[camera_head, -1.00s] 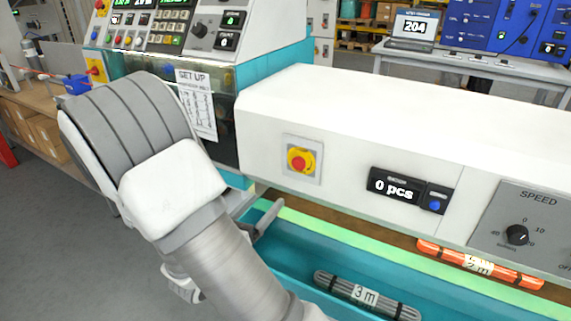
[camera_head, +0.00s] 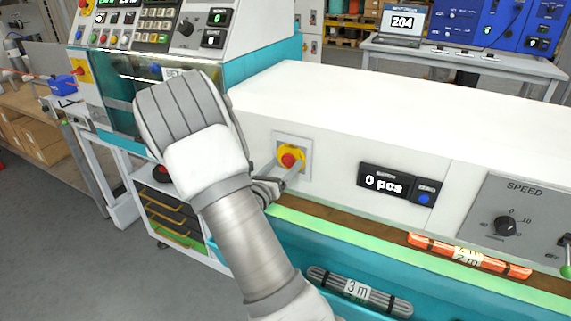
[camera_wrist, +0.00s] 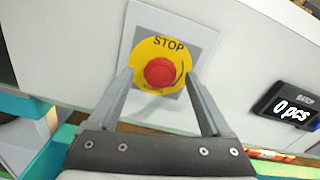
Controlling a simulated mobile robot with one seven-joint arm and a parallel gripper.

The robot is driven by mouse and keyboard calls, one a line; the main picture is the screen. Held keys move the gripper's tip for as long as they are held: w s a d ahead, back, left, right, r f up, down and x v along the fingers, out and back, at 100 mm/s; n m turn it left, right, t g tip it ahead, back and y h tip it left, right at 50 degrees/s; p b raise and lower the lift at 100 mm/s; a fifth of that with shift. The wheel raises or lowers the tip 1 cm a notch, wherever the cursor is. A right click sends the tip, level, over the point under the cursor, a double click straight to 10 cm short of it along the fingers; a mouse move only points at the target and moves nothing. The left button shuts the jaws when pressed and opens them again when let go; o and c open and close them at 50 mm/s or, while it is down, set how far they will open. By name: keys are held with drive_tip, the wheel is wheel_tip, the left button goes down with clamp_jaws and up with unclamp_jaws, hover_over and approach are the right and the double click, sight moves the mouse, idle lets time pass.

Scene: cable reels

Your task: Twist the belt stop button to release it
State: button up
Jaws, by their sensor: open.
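The belt stop button (camera_head: 289,160) is a red knob on a yellow disc, mounted on a grey plate on the white front panel. In the wrist view the red button (camera_wrist: 160,72) shows in full, with "STOP" printed on the yellow disc above it. My gripper (camera_head: 288,168) is at the button, coming from the lower left. In the wrist view my gripper (camera_wrist: 157,78) is open, with one finger on each side of the red knob. A gap shows between each finger and the knob; I cannot tell how far the tips stand from the panel.
Right of the button are a counter display (camera_head: 385,181) reading "0 pcs" and a speed knob (camera_head: 505,225). Below the panel lie an orange bundle (camera_head: 468,256) and a grey bundle (camera_head: 358,290) marked "3 m". The control console (camera_head: 165,35) stands at the upper left.

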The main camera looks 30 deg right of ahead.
drive_tip(key=shift+w+d, duration=0.3)
drive_tip(key=shift+d, duration=0.25)
clamp_jaws()
